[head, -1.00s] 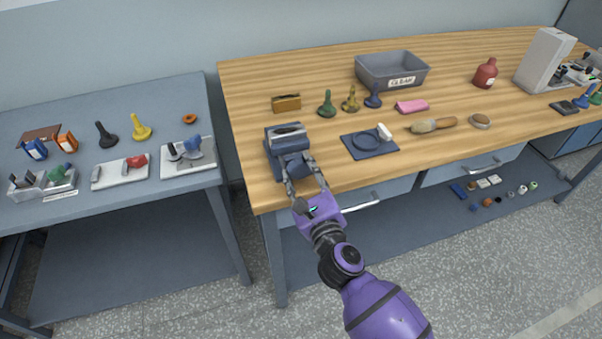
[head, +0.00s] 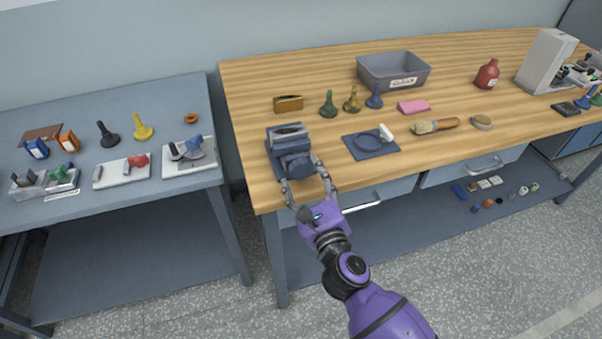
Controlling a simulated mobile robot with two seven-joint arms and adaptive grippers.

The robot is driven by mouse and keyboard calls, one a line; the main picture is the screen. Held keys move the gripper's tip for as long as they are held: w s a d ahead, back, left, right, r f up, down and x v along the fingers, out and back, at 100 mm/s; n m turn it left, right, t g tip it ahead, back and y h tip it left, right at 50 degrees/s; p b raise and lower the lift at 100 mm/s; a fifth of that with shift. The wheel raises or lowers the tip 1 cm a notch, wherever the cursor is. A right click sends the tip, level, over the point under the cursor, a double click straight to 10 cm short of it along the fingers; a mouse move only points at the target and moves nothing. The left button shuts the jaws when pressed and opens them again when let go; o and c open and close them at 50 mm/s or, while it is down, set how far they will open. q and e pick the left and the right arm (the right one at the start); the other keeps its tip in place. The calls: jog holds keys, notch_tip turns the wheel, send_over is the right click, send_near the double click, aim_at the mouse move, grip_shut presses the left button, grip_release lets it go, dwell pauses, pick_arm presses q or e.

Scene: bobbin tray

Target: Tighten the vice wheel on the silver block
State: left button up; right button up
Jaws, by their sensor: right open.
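The blue-grey vice (head: 293,163) stands at the front left corner of the wooden bench. The silver block (head: 289,133) lies across its top, between the jaws as far as I can tell. The vice wheel is on the near side, at my fingers, and I cannot make it out clearly. My right gripper (head: 304,180) is open, its two fingers pointing at the near face of the vice, one on each side. Whether they touch it I cannot tell. My left gripper is not in view.
The wooden bench (head: 250,82) also holds a grey bin (head: 367,77), a blue mat with a ring (head: 358,152), a brush (head: 436,126), a brass block (head: 288,104) and several small pegs. A grey table (head: 75,116) stands left, across a gap.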

jog(key=v, duration=1)
jog(key=shift+r, duration=0.1)
